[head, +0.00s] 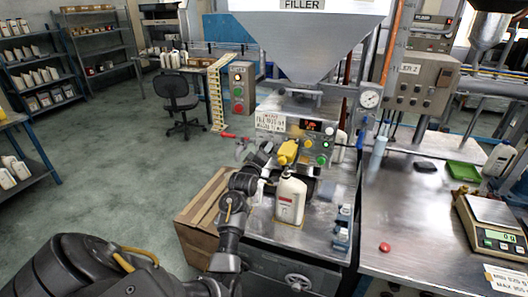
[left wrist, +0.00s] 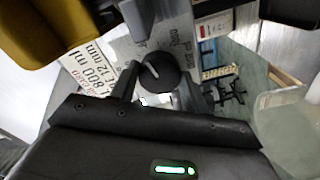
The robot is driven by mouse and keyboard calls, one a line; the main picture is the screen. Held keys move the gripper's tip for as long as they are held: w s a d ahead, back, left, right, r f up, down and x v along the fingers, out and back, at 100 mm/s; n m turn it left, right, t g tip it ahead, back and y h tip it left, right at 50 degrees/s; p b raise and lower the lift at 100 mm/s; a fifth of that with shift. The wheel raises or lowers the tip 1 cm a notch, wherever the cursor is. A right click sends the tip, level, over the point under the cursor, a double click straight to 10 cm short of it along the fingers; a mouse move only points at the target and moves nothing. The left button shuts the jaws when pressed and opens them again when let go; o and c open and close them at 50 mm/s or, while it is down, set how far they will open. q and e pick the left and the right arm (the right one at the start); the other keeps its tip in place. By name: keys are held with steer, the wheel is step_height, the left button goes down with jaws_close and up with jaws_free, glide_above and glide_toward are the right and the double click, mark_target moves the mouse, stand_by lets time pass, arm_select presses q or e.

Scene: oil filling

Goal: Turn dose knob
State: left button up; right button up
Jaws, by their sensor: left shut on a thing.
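The dose knob (left wrist: 158,72) is round and black with a pale pointer line, and sits on the filler's metal front panel in the left wrist view. My left gripper (left wrist: 163,85) is shut on it, with a finger at either side. In the head view my left gripper (head: 262,158) reaches the panel just left of the yellow nozzle part (head: 288,152), and hides the knob there. My right gripper is in neither view.
A white bottle (head: 291,198) stands under the yellow part, close to my gripper's right. Panel buttons (head: 323,145) and a red display lie to the right. The right steel table (head: 430,225) holds a scale (head: 492,225).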

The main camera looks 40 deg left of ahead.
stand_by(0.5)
arm_select(q)
steer(key=o, duration=1)
steer(key=b+v, duration=0.3)
steer(key=v, duration=0.7)
steer(key=shift+s+d, duration=0.15)
steer(key=shift+s, duration=0.2)
